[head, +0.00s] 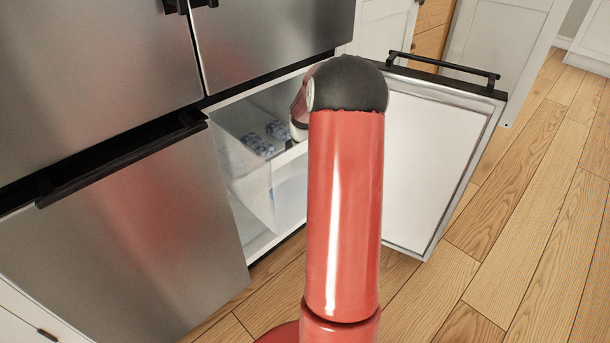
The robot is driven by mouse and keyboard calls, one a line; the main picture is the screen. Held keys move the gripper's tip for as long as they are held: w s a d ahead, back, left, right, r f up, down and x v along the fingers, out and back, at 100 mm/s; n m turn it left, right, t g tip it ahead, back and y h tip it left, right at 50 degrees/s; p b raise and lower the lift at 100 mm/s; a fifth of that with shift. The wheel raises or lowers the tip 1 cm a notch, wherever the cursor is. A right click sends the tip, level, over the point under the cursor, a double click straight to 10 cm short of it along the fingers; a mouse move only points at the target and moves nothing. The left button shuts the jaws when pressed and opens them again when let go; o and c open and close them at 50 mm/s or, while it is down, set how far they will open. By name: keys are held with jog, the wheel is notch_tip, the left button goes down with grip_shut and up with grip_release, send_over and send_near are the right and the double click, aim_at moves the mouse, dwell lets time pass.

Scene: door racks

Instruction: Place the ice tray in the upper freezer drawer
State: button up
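The freezer compartment (219,140) at the bottom of a steel fridge stands open. Inside it is a pale translucent upper drawer (240,172). Two small blue-and-white patterned items (258,144) lie in the drawer's upper part; I cannot tell whether either is the ice tray. No ice tray can be made out clearly elsewhere. My red arm with its black joint rises in front of the opening and covers its right part. My gripper is hidden behind the arm, so its fingers and anything in them do not show.
The open freezer door (436,165), with a black handle (441,66), swings out to the right of my arm. The left lower fridge door (125,235) is shut. Wooden floor (530,220) is clear at the right.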

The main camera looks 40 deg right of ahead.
jog(key=o, duration=0.3)
jog(key=shift+r, duration=0.1)
notch_tip(320, 180, up, 12)
jog(key=shift+r+p, duration=0.1)
jog(key=shift+p, duration=0.3)
dwell(0.4)
